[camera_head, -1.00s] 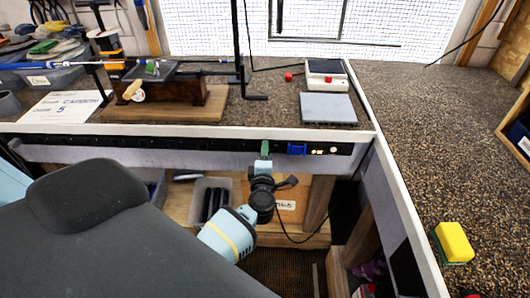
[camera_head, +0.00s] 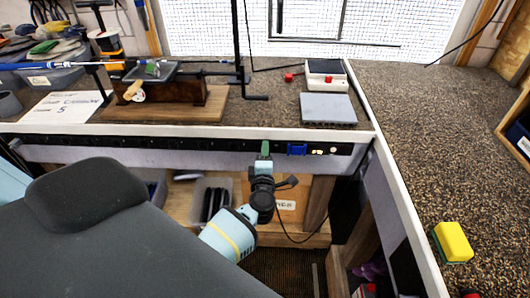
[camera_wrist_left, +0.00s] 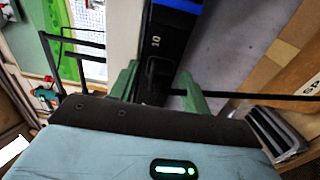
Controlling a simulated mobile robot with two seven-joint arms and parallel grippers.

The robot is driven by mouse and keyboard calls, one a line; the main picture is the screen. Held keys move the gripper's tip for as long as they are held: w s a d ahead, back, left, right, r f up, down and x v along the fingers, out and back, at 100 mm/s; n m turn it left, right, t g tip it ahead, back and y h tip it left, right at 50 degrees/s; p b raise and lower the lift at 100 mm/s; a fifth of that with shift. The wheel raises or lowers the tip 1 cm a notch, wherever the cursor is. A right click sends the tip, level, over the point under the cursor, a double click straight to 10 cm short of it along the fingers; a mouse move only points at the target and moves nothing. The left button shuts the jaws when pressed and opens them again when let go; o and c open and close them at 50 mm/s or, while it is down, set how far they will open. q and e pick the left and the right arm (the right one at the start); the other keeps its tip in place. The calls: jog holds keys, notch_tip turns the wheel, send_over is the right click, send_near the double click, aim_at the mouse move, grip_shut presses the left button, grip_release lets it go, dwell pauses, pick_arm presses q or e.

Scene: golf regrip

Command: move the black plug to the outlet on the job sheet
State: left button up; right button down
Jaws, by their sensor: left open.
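A black power strip (camera_head: 190,145) runs along the bench's front edge. My left gripper (camera_head: 265,150) is at this strip, with green fingertips, just left of a blue plug (camera_head: 297,150). In the left wrist view the gripper (camera_wrist_left: 159,88) is open, its fingers on either side of the black plug (camera_wrist_left: 158,78). The plug sits at the strip by the number 10, and its black cord (camera_wrist_left: 255,96) runs right. Whether the fingers touch it I cannot tell. In the head view my gripper hides the plug. The job sheet (camera_head: 62,106) lies on the bench at left; a 5 is readable.
A wooden stand with a clamp (camera_head: 165,105) and a grey flat box (camera_head: 327,109) stand on the bench. A yellow sponge (camera_head: 453,241) lies on the right bench. Below the strip are a bin (camera_head: 210,198) and a cardboard box (camera_head: 290,203). The strip left of my gripper looks clear.

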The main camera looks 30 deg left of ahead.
jog(key=shift+w+r, duration=0.15)
dwell(0.3)
pick_arm(q)
grip_shut()
pick_arm(e)
jog(key=shift+a, duration=0.1)
